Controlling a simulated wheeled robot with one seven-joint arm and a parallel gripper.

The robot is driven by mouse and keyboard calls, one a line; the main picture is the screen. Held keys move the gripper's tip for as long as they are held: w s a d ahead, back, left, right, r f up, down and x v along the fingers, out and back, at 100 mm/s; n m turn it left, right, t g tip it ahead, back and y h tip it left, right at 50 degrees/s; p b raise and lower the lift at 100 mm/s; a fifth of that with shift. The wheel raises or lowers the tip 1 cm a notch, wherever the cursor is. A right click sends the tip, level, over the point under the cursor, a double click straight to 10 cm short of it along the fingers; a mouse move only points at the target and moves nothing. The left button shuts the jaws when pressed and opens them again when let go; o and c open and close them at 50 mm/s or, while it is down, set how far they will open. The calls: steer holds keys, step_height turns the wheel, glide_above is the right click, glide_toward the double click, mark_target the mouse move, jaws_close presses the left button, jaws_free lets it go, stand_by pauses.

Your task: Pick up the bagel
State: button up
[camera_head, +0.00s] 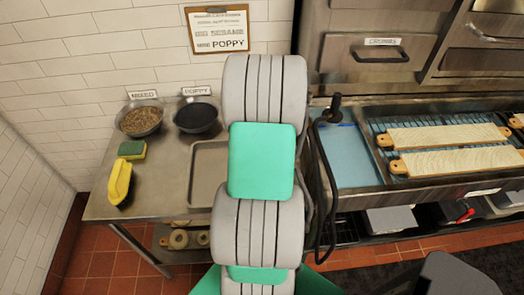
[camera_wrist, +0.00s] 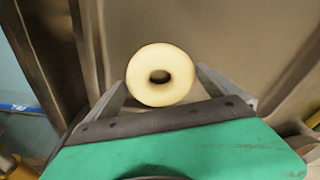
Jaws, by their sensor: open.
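A pale, ring-shaped bagel (camera_wrist: 160,52) is in the middle of the wrist view, with a dark hole at its centre. My gripper (camera_wrist: 161,78) is open, with one finger on each side of the bagel in the picture. I cannot tell whether the fingers touch it or how far below them it lies. In the head view my arm hides this bagel and the gripper. Other pale rings that look like bagels (camera_head: 179,239) lie on the lower shelf under the table.
A grey tray (camera_head: 203,173) lies on the metal table, partly behind my arm. Bowls of mixed seeds (camera_head: 140,119) and poppy (camera_head: 196,116) stand at the back. A sponge (camera_head: 132,149) and a yellow brush (camera_head: 120,182) lie left. Long boards (camera_head: 450,135) rest over the unit at right.

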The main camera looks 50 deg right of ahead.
steer(key=shift+w+f, duration=0.1)
steer(key=shift+f, duration=0.35)
steer(key=shift+c, duration=0.4)
steer(key=c, duration=1)
steer(key=shift+r, duration=0.1)
